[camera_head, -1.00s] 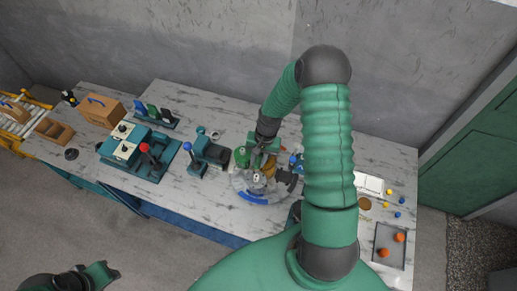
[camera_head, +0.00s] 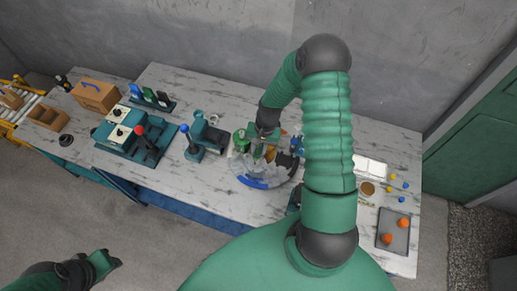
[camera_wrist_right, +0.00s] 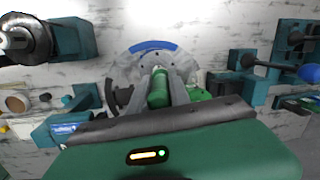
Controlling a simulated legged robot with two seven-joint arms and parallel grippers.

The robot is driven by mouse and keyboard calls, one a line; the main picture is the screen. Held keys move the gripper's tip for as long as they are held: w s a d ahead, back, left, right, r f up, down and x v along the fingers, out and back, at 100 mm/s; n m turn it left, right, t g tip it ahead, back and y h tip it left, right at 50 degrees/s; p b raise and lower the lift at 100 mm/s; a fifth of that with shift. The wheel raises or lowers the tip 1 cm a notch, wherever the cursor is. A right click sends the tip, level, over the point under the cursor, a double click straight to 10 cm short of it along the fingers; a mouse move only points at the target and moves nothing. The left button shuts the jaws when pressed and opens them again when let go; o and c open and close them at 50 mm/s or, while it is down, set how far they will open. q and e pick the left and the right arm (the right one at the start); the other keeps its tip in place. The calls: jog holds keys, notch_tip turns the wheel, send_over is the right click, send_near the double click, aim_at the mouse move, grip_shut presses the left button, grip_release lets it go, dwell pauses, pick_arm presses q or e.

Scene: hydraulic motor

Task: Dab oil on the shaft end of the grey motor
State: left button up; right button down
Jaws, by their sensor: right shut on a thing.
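My right gripper (camera_head: 260,150) is over the round fixture with the blue edge piece (camera_head: 252,183). The right wrist view shows its fingers (camera_wrist_right: 160,88) shut on a green cylindrical thing (camera_wrist_right: 158,90), perhaps an oil applicator; its tip is hard to make out. A dark grey cylinder with a bright metal end (camera_wrist_right: 18,38) sits on a teal block at the upper left of the right wrist view. It looks like the grey motor with its shaft end, and the held thing is apart from it. My left gripper (camera_head: 106,261) is low at the left, away from the table; its jaw state is unclear.
A teal station with a red-knobbed lever (camera_head: 140,131) and a teal press with a blue knob (camera_head: 205,138) stand left of the fixture. My right arm hides part of the table. The front middle-left tabletop is clear.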

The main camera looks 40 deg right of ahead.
jog(key=shift+a, duration=0.1)
jog(key=shift+d+f, duration=0.2)
jog(key=shift+f, duration=0.05)
dwell(0.3)
jog(key=shift+a+f+b, duration=0.1)
jog(key=shift+f+b, duration=0.1)
jog(key=shift+b, duration=0.15)
jog(key=shift+f, duration=0.1)
dwell(0.8)
notch_tip(320, 180, up, 3)
jog(key=shift+f+p, duration=0.1)
jog(key=shift+p, duration=1.1)
notch_tip(320, 180, up, 4)
jog(key=p, duration=0.3)
jog(key=shift+r, duration=0.2)
